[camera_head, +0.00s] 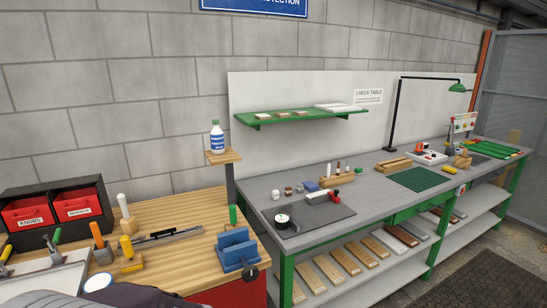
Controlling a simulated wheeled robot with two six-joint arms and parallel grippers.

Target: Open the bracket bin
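A black housing (52,194) stands at the far left on the wooden bench, against the block wall. It holds two red bins side by side. The left red bin (28,216) is labelled KNOBS. The right red bin (76,206) has a white label too small to read for certain; it may be the bracket bin. Both red fronts sit within the housing and look closed. What is inside them is hidden. Neither of my grippers can be made out in this view.
Upright handled tools (101,244) stand just in front of the bins. A blue vise (236,248) sits at the wooden bench's right corner. A white bottle (217,137) stands on a small raised shelf. The grey check table (370,186) runs off to the right.

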